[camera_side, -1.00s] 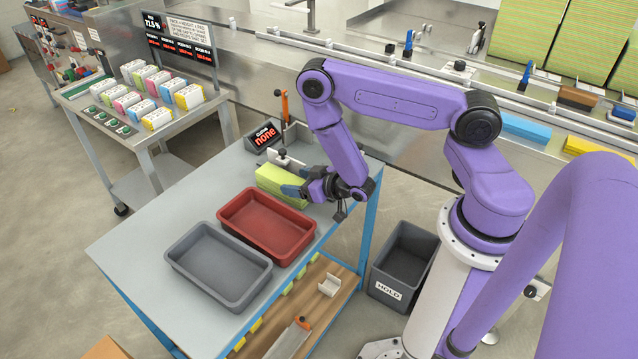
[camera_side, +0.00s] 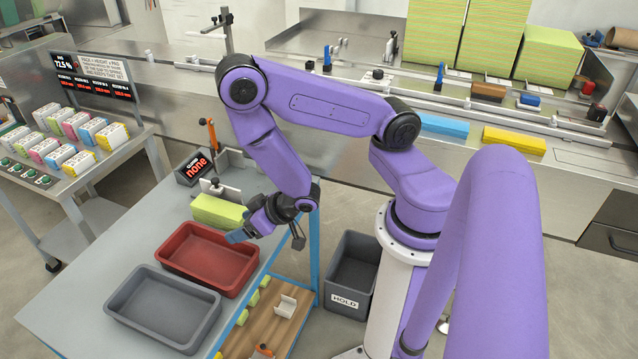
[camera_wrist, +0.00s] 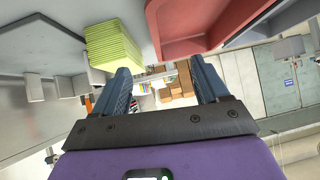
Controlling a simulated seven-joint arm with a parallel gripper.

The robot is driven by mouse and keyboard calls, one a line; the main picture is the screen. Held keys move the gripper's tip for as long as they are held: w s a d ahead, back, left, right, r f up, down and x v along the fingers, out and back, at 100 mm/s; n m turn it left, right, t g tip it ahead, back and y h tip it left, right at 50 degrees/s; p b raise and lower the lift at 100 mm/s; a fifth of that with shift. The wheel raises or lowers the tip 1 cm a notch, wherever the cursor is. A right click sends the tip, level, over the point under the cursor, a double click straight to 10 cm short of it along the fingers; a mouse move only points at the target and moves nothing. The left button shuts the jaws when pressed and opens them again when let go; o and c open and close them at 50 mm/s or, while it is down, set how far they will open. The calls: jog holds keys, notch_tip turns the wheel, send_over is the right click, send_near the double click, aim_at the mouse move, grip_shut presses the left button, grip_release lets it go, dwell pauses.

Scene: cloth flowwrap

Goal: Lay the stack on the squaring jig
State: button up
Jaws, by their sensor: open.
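The yellow-green stack (camera_side: 217,211) lies on the grey table against the squaring jig's pale fence (camera_side: 228,191). In the wrist view the stack (camera_wrist: 112,44) is at the upper left, with small grey jig blocks (camera_wrist: 97,76) beside it. My gripper (camera_side: 238,237) is just to the front right of the stack, near the red tray's back corner. In the wrist view my gripper's (camera_wrist: 162,80) two blue fingers are wide apart with nothing between them. The stack lies outside the fingers. How squarely it sits against the jig is hard to tell.
The red tray (camera_side: 162,253) and grey tray (camera_side: 118,300) stand in front of the stack. A "none" display (camera_side: 193,169) and an orange-handled tool (camera_side: 212,133) stand behind. The HOLD bin (camera_side: 345,300) is on the floor at right. The table's left side is clear.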

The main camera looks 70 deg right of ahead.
jog(key=s+a+r+n+g+y, duration=0.25)
jog(key=s+a+r+g, duration=0.2)
jog(key=a, duration=0.35)
jog(key=s+r+n+g+h, duration=0.1)
jog(key=s+r+n+g, duration=0.3)
jog(key=s+r+n, duration=0.3)
jog(key=s+r, duration=0.4)
jog(key=s, duration=0.1)
jog(key=shift+r+g, duration=0.2)
jog(key=shift+g, duration=0.15)
jog(key=s+d+r+n, duration=0.1)
jog(key=d, duration=0.1)
jog(key=s+d+r+n+h, duration=0.1)
jog(key=s+d+r, duration=0.1)
jog(key=s+d+r+n+h, duration=0.1)
jog(key=d+r, duration=0.1)
jog(key=shift+s+g, duration=0.2)
jog(key=shift+g, duration=0.2)
jog(key=shift+c, duration=0.2)
